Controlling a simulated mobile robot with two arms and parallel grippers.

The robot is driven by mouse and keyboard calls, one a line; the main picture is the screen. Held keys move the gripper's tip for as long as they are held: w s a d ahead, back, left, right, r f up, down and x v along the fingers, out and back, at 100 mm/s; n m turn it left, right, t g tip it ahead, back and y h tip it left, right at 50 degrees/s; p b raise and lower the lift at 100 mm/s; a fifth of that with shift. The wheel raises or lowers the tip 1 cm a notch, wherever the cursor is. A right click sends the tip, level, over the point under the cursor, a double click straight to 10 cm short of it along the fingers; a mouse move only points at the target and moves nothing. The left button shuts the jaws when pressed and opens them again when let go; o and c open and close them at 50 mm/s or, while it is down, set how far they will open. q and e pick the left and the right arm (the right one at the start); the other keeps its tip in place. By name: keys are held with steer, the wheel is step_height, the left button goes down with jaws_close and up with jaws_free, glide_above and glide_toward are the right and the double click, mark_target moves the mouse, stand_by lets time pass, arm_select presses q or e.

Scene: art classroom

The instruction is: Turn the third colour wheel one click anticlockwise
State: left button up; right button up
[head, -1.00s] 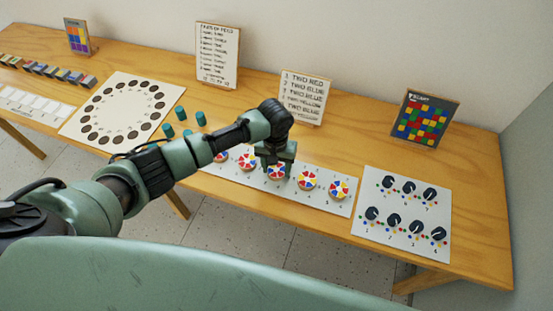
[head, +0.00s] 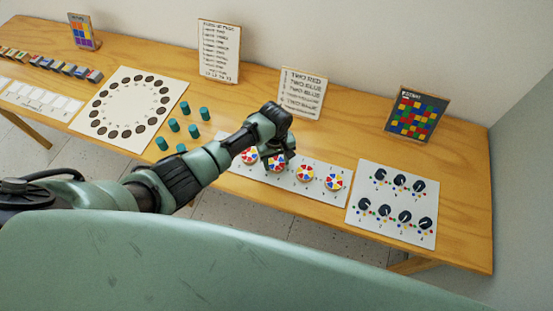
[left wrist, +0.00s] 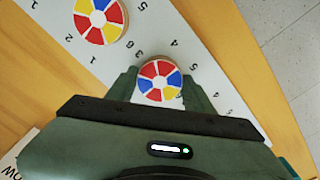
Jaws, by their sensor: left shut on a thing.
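A row of round colour wheels with red, yellow, blue and white sectors lies on a long white board (head: 318,197). My left gripper (head: 277,164) is down at the wheel that is third from the right (head: 276,165), with other wheels to its left (head: 249,156) and right (head: 305,174). In the left wrist view this wheel (left wrist: 160,80) sits between the two fingers of my left gripper (left wrist: 161,88), which are shut on its sides. Printed numbers ring it. My arm hides the board's left end. My right gripper is not in view.
A white sheet with dark dials (head: 392,207) lies to the right. Teal pegs (head: 193,131) and a sheet with a ring of dark discs (head: 125,112) lie to the left. Upright cards (head: 301,94) and a colour-grid panel (head: 416,114) stand behind.

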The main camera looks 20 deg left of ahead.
mark_target(276, 163)
arm_select(q)
steer(key=shift+w+r, duration=0.1)
steer(key=o, duration=1.4)
step_height(276, 163, up, 8)
steer(key=shift+a+f+b, duration=0.1)
steer(key=shift+a+b, duration=0.05)
steer(key=shift+b, duration=0.15)
